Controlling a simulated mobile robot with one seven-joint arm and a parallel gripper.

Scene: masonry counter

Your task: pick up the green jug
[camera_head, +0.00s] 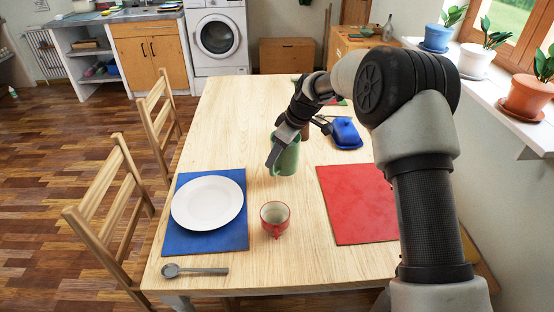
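The green jug (287,160) stands upright near the middle of the wooden table, partly covered by my gripper. My gripper (298,143) reaches in from the right, above and around the top of the jug. One finger hangs in front of the jug's left side, and the other shows as a dark piece to the upper right. The fingers look spread apart. Whether either touches the jug I cannot tell.
Nearby on the table (260,262) are a red cup (275,218), a white plate (207,203) on a blue mat (236,238), a red mat (358,205), a blue lidded dish (345,133) and a spoon (196,271). A brownish object (306,132) sits behind the gripper. Chairs stand left.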

